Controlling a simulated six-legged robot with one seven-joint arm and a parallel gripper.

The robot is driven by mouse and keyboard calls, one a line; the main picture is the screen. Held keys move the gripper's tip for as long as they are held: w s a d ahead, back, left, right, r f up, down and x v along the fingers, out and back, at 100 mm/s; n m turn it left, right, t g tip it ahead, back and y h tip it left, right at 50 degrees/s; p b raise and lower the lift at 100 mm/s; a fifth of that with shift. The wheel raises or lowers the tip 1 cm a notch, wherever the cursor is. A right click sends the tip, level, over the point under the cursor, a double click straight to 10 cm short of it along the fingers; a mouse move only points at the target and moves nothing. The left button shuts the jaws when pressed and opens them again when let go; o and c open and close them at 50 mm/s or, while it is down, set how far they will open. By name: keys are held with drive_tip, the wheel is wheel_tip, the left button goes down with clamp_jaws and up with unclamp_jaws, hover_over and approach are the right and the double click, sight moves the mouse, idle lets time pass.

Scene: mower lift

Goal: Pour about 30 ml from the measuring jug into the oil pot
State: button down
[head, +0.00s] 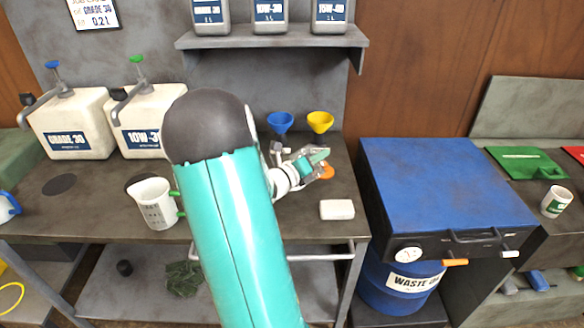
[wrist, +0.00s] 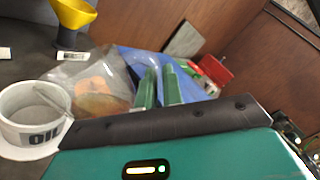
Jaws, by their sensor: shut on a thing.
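My gripper (wrist: 158,88) is shut on a clear measuring jug (wrist: 62,76) with amber oil inside. The two green fingertips show at the jug's right side in the wrist view. The jug looks tilted; no falling stream of oil can be made out. The white oil pot (wrist: 18,132), marked OIL, stands at the lower left of the wrist view, just in front of the jug and to its left. In the head view my gripper (head: 318,163) is right of my arm, with an orange patch beside it.
Blue (head: 280,121) and yellow (head: 320,121) funnels stand at the back. A white block (head: 337,209) lies near the front edge. A blue box (head: 440,190) stands to the right.

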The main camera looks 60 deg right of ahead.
sight(309, 147)
drive_tip(key=shift+w+d+r+n, duration=0.1)
drive_tip(key=shift+w+r+n, duration=0.15)
drive_tip(key=shift+r+n, duration=0.1)
drive_tip(key=shift+w+n, duration=0.15)
drive_tip(key=shift+n, duration=0.1)
drive_tip(key=shift+w+d+n, duration=0.15)
drive_tip(key=shift+w+n, duration=0.15)
drive_tip(key=shift+n, duration=0.3)
drive_tip(key=shift+w+r, duration=0.1)
drive_tip(key=shift+r, duration=0.05)
drive_tip(key=shift+w+d+r+n, duration=0.2)
drive_tip(key=shift+w+r+n, duration=0.2)
drive_tip(key=shift+n, duration=0.4)
drive_tip(key=shift+w+d+r+n, duration=0.1)
drive_tip(key=shift+w+r+n, duration=0.1)
drive_tip(key=shift+w+n, duration=0.1)
idle(1.2)
drive_tip(key=shift+s, duration=0.1)
drive_tip(key=shift+s+a+f+m, duration=0.35)
drive_tip(key=shift+s+f+m, duration=0.45)
drive_tip(key=shift+m, duration=0.3)
drive_tip(key=shift+s+a+m, duration=0.1)
drive_tip(key=shift+s+m, duration=0.15)
drive_tip(key=shift+m, duration=0.45)
